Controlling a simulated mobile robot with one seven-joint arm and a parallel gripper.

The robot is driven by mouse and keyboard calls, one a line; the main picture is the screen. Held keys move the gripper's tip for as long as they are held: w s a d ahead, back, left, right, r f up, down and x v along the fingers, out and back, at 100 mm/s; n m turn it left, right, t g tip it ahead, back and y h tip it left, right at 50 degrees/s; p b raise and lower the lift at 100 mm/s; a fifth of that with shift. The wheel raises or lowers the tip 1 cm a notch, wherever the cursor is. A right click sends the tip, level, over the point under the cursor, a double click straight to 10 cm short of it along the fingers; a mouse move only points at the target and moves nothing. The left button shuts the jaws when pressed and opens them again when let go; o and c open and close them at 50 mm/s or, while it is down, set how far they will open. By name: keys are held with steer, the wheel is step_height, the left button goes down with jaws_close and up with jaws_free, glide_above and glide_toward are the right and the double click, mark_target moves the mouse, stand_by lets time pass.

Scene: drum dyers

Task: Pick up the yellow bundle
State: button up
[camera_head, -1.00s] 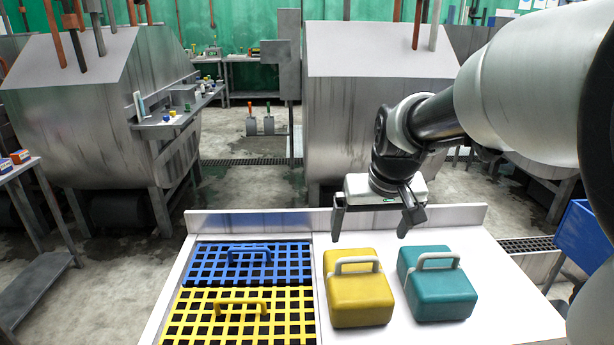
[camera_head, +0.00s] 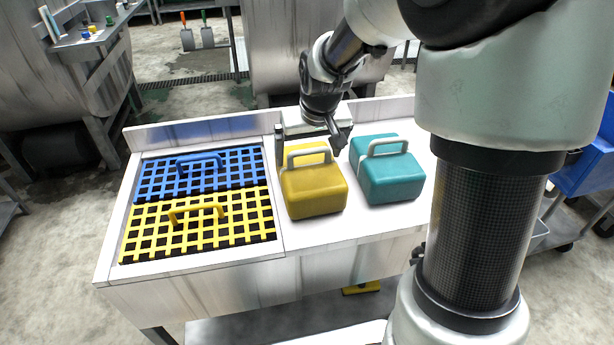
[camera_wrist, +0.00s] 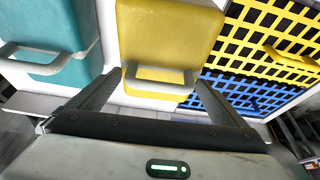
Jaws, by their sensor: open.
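The yellow bundle (camera_head: 313,190) is a boxy block with a pale grey handle on top. It stands on the white table between the grates and the teal bundle. My gripper (camera_head: 308,155) is open and pointed down over the back part of the yellow bundle, close to its handle. In the wrist view the yellow bundle (camera_wrist: 168,38) lies ahead, with its handle between the two spread fingers of my gripper (camera_wrist: 158,92). I cannot tell whether the fingers touch the bundle.
The teal bundle (camera_head: 390,178) stands just right of the yellow one. A blue grate (camera_head: 160,180) and a yellow grate (camera_head: 150,237), each with a handle, lie at the left. A low back wall (camera_head: 215,125) edges the table. The front right tabletop is clear.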

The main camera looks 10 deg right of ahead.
steer(key=c, duration=2)
steer(key=shift+w+r, duration=0.1)
steer(key=shift+c, duration=0.8)
